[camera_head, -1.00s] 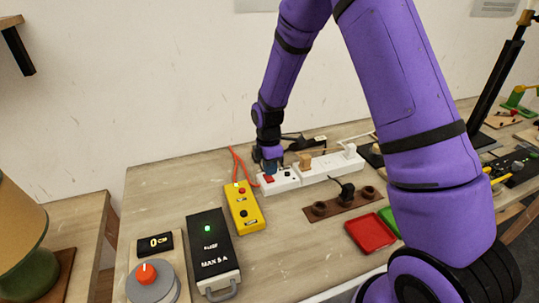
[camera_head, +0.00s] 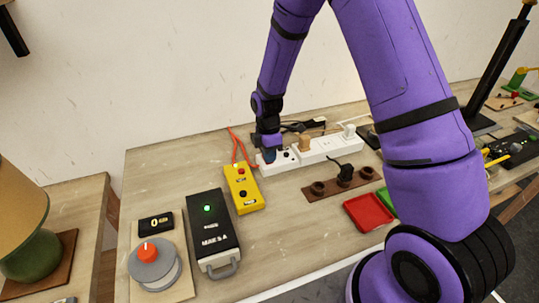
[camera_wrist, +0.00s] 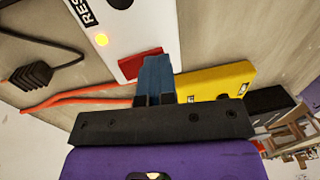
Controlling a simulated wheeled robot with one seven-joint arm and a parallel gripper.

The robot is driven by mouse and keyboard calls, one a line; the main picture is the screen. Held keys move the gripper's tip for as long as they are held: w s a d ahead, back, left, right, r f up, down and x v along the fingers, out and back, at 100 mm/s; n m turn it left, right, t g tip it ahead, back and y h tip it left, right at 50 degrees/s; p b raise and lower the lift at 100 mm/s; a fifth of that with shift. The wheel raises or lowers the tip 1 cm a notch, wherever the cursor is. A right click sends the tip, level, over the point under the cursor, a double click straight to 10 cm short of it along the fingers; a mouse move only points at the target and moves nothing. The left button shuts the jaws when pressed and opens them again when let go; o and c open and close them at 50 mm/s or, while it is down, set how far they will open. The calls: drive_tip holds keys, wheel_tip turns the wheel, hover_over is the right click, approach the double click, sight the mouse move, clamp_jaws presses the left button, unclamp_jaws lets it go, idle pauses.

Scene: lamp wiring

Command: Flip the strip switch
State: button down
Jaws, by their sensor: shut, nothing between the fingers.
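The white power strip (camera_head: 325,150) lies along the back of the workbench. Its red rocker switch (camera_wrist: 138,66) is at the strip's end in the wrist view, near a lit orange-yellow lamp (camera_wrist: 101,40) and a RESET label. My gripper (camera_wrist: 157,72) is shut and empty, with its blue fingertips at the red switch and covering part of it. I cannot tell for sure whether they touch it. In the head view my gripper (camera_head: 268,155) points down over the strip's left end and hides the switch.
A yellow box (camera_head: 243,188) with buttons sits just in front of the strip's left end. A black box with a green light (camera_head: 212,230), a grey dial (camera_head: 153,262), a brown socket block (camera_head: 342,182) and a red tray (camera_head: 368,212) stand nearer. Orange leads (camera_wrist: 75,101) run beside the strip.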

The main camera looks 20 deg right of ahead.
drive_tip(key=shift+w, duration=0.1)
drive_tip(key=shift+w+r, duration=0.25)
drive_tip(key=shift+w, duration=0.4)
drive_tip(key=shift+r, duration=0.25)
wheel_tip(320, 180, up, 14)
drive_tip(key=s, duration=0.1)
drive_tip(key=shift+s+f, duration=0.25)
drive_tip(key=shift+s, duration=0.1)
